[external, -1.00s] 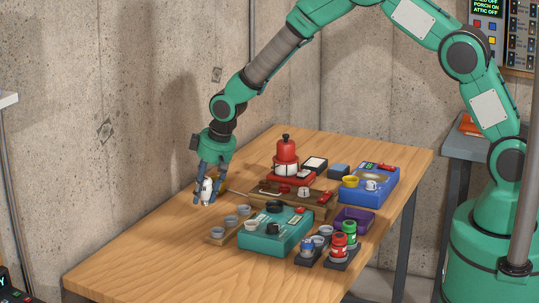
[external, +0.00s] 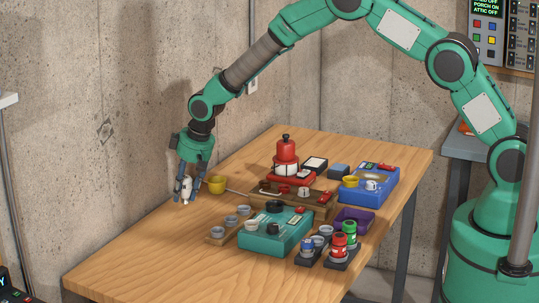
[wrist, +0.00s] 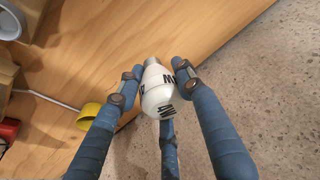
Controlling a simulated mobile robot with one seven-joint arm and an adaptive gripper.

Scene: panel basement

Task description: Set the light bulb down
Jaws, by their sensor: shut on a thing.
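The white light bulb (external: 187,187) with dark lettering is held in my gripper (external: 186,193) at the far left part of the wooden table (external: 140,262). In the wrist view the bulb (wrist: 157,92) sits between the blue fingers of my gripper (wrist: 155,78), its metal base pointing away from the palm. In the external view the bulb hangs base down near the table's back edge. I cannot tell whether its base touches the wood.
A wooden strip with grey cups (external: 231,222), a teal box (external: 268,238) and a brown rack (external: 318,199) lie further right. The table's front left is bare. The concrete wall (external: 110,170) rises behind.

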